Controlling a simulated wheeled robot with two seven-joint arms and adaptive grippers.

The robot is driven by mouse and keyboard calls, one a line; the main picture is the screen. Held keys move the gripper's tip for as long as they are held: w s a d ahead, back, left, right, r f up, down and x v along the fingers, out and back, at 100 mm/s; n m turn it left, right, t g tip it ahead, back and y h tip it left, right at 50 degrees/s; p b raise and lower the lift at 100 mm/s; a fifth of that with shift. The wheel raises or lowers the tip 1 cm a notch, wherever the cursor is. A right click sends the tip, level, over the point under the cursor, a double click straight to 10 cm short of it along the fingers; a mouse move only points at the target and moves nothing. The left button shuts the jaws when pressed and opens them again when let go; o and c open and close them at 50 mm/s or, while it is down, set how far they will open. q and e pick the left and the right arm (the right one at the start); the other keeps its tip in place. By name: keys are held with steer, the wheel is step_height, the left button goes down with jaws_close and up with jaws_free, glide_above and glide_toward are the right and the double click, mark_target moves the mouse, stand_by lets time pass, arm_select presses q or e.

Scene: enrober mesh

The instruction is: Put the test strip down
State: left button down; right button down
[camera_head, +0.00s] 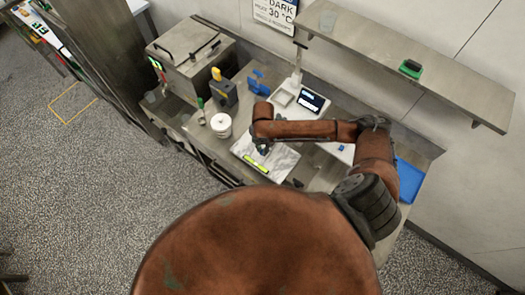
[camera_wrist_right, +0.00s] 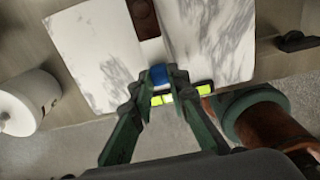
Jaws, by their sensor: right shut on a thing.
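My right gripper (camera_head: 262,148) hangs over the front part of the white marbled slab (camera_head: 284,164), small and partly covered by its own arm in the head view. In the right wrist view its green fingers (camera_wrist_right: 158,80) are closed on a small blue piece, which I take as the visible part of the test strip (camera_wrist_right: 159,74). The rest of the strip is hidden or cannot be made out. The slab (camera_wrist_right: 95,55) lies beyond and below the fingertips; contact between strip and slab cannot be told. My left gripper is not in view.
A black and yellow-green bar (camera_head: 256,163) lies along the slab's front edge, behind the fingers in the wrist view. A white tub (camera_head: 221,125) stands left of the slab. A scale with a dark display (camera_head: 311,101) stands behind. A blue tray (camera_head: 410,180) is at right.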

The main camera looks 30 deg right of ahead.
steer(key=shift+f, duration=1)
steer(key=shift+s, duration=0.1)
steer(key=c, duration=1.8)
jaws_free()
steer(key=shift+f, duration=0.1)
steer(key=shift+c, duration=0.2)
step_height(320, 180, up, 12)
steer(key=b, duration=0.1)
steer(key=shift+d, duration=0.1)
